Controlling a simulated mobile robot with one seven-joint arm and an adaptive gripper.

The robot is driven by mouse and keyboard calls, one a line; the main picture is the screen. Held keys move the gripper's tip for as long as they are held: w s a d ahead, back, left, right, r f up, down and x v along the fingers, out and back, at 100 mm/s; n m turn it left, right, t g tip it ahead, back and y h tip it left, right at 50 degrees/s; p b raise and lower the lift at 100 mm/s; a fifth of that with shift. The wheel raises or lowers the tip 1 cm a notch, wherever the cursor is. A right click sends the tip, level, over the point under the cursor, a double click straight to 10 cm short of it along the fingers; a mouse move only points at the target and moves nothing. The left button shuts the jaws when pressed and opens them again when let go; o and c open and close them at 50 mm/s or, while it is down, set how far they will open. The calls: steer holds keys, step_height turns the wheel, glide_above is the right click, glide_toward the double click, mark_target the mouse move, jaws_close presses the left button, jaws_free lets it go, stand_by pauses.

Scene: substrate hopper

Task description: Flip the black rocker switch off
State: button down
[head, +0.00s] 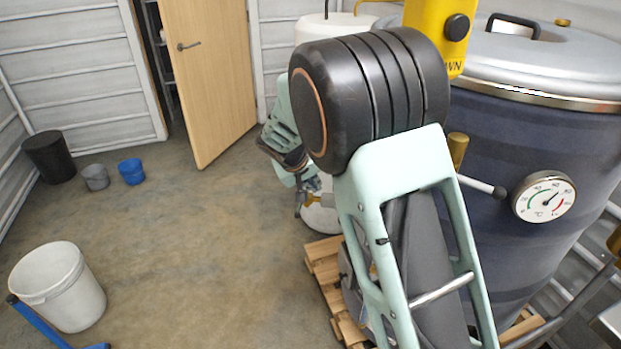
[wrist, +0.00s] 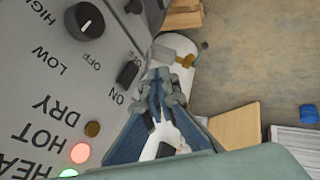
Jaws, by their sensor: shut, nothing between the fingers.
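The black rocker switch (wrist: 128,73) sits on a grey panel (wrist: 40,90) in the wrist view, between the printed words OFF and ON. Which side is pressed in is too small to tell. My gripper (wrist: 162,82) is shut and empty, its fingertips close to the right of the switch in the picture. I cannot tell whether they touch it. In the head view my gripper (head: 300,203) shows only partly behind my arm, and the switch is hidden there.
A black knob (wrist: 85,20) and red (wrist: 80,152) and green lamps share the panel. In the head view a large dark vat (head: 540,130) with a dial stands right, on a wooden pallet (head: 322,262). A white bucket (head: 62,290) stands left. The middle floor is clear.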

steer(key=w+d, duration=0.1)
steer(key=w+d+f, duration=0.1)
steer(key=w+d+f+p, duration=0.1)
steer(key=d, duration=0.1)
steer(key=shift+w+f, duration=0.1)
steer(key=shift+f, duration=0.15)
steer(key=shift+f, duration=0.1)
